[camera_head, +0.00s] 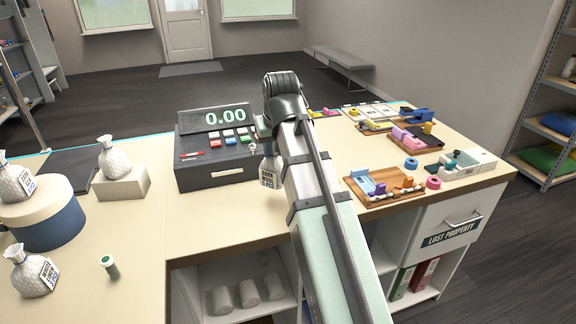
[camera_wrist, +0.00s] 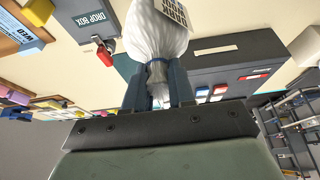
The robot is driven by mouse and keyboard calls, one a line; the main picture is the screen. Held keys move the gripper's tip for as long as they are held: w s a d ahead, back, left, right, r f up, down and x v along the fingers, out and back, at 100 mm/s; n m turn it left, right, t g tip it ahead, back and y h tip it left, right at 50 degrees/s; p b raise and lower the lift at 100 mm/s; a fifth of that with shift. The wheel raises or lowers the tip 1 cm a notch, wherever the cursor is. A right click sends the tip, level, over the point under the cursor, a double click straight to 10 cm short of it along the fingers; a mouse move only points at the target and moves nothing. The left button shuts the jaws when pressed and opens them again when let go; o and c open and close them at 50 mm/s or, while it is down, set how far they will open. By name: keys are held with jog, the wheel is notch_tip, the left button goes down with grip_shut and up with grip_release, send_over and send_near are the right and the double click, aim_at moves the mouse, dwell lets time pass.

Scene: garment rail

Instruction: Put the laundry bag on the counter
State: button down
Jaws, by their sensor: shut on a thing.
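A white laundry bag with a printed tag (camera_wrist: 155,38) hangs in my gripper (camera_wrist: 158,88), whose two dark fingers are shut on its gathered neck. In the head view the held bag (camera_head: 270,172) shows beside my arm, just right of the cash register, over the counter (camera_head: 215,215). I cannot tell whether its bottom touches the counter. Three similar bags stand elsewhere: one on a pale block (camera_head: 107,157), one on a round blue box (camera_head: 14,181), and one tagged bag on the counter at front left (camera_head: 32,274).
The cash register (camera_head: 213,150) reads 0.00. Wooden trays with small items (camera_head: 383,186) fill the right side. A drop box with a red padlock (camera_wrist: 92,22) is near the bag. A green-capped tube (camera_head: 109,266) stands front left. The counter's front middle is clear.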

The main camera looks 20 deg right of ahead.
aim_at(274, 171)
jog(key=shift+f, duration=3.85)
jog(key=shift+f, duration=0.15)
jog(key=c, duration=1)
grip_release()
jog(key=shift+o, duration=0.2)
jog(key=shift+v, duration=6.15)
